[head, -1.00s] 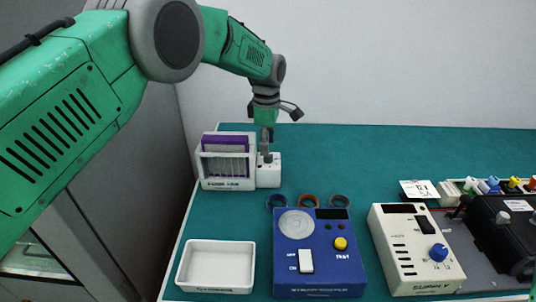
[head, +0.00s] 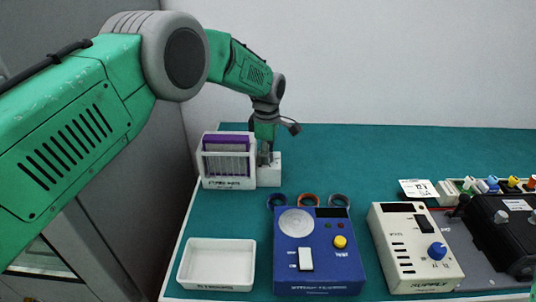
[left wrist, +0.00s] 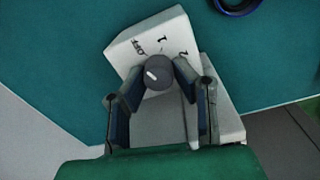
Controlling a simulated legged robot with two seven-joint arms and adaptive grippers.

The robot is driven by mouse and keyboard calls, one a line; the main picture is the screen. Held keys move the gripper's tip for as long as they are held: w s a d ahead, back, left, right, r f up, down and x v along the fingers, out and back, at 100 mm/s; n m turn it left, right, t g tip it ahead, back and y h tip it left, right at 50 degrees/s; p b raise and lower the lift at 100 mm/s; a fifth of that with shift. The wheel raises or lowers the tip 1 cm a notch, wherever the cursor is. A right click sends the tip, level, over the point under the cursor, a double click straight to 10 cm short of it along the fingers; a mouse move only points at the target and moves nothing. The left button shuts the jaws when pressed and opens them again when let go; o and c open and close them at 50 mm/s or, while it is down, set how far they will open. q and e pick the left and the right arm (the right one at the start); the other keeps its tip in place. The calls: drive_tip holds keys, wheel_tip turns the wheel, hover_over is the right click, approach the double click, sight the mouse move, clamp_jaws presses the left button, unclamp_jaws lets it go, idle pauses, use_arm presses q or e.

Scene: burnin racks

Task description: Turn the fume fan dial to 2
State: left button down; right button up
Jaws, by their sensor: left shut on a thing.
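The fume fan box (head: 270,176) is a small white block beside the purple-filled rack at the back left. In the left wrist view the fan box (left wrist: 128,47) shows the labels OFF, 1 and 2 around a round dark grey dial (left wrist: 158,73). The dial's white mark points to the upper left, on the OFF side of the labels. My left gripper (head: 265,157) points down over the box. In the left wrist view its two fingers (left wrist: 160,80) are shut on the dial from both sides. In the head view the dial is hidden. My right gripper is not seen.
A white rack (head: 226,183) with purple cards stands left of the fan box. Nearer are a white tray (head: 217,285), a blue device (head: 320,270) and a white supply unit (head: 403,262). Several rings lie behind the blue device. The back middle is clear.

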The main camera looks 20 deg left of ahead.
use_arm(q)
drive_tip(key=shift+d+r+m, duration=0.1)
drive_tip(key=shift+d+m, duration=0.1)
drive_tip(key=shift+m, duration=0.1)
drive_tip(key=shift+w+m+p, duration=0.2)
drive_tip(key=shift+m+p, duration=0.1)
drive_tip(key=shift+m, duration=2.3)
drive_tip(key=shift+d, duration=0.1)
drive_tip(key=c, duration=1.4)
unclamp_jaws()
drive_tip(key=shift+c, duration=0.2)
drive_tip(key=shift+o, duration=0.7)
drive_tip(key=shift+d, duration=0.1)
